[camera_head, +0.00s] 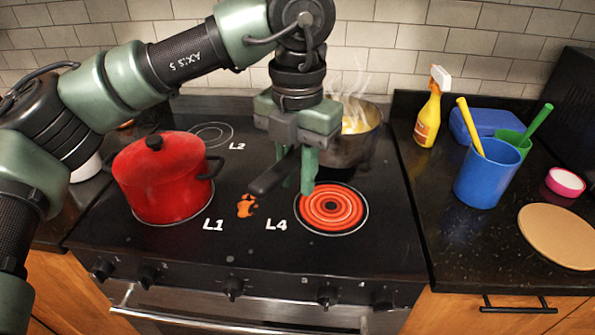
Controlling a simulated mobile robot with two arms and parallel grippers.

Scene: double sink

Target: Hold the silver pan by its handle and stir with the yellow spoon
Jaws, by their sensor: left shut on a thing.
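The silver pan (357,149) looks dark grey here and is at the back right of the stove, with steam rising from yellowish contents. Its black handle (270,178) points toward the front left. My left gripper (307,172) comes down from above and is shut on the handle, covering part of it and the pan's left side. I cannot tell whether the pan's base touches the stove. The yellow spoon (468,124) leans upright in a blue cup (488,178) on the right counter. My right gripper is not in view.
The front right burner (331,207) glows red and is bare. A red lidded pot (161,180) stands on the left burner. An orange spill (247,206) lies between. Right counter: spray bottle (428,117), green cup (515,139), blue box (465,124), pink item (565,182), round tan board (560,236).

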